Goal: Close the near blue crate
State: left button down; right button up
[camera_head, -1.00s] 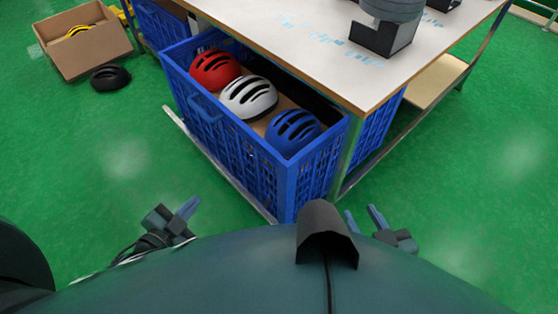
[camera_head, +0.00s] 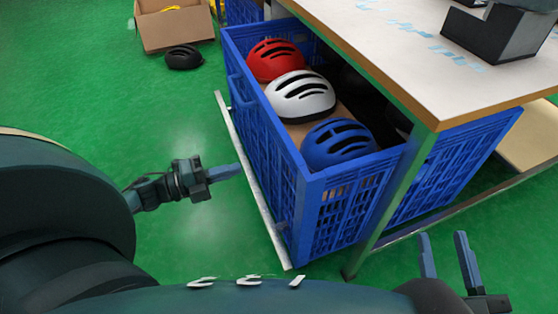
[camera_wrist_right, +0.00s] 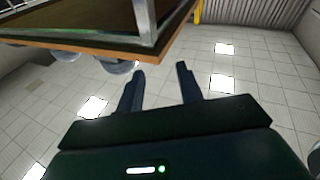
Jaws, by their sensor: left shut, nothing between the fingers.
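The near blue crate (camera_head: 270,135) is pulled out from under the table like a drawer. It holds a red helmet (camera_head: 276,60), a white helmet (camera_head: 301,97) and a blue helmet (camera_head: 338,143). My left gripper (camera_head: 225,172) is shut and empty, to the left of the crate's long side, with a gap between fingertips and crate. My right gripper (camera_head: 447,258) is open and empty, in front of the table's near corner and right of the crate. In the right wrist view its two fingers (camera_wrist_right: 160,85) stand apart with nothing between them.
The table (camera_head: 420,60) overhangs the crate's right side, with a metal leg (camera_head: 395,205) beside the crate. A pale metal rail (camera_head: 250,185) runs along the crate's left foot. A cardboard box (camera_head: 176,27) and black helmet (camera_head: 183,57) lie at back left. Green floor at left is clear.

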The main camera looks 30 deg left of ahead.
pick_arm(q)
jog(key=b, duration=0.3)
send_near(287, 154)
jog(key=x, duration=0.5)
jog(key=shift+w+d, duration=0.1)
jog(key=shift+d, duration=0.15)
jog(key=shift+w+d, duration=0.4)
jog(key=shift+w, duration=0.05)
jog(key=shift+w+d, duration=0.1)
pick_arm(e)
jog(key=shift+w+a+r+t+y, duration=0.2)
jog(key=shift+r+t+y, duration=0.1)
jog(key=shift+y, duration=0.2)
pick_arm(q)
jog(key=shift+w, duration=0.1)
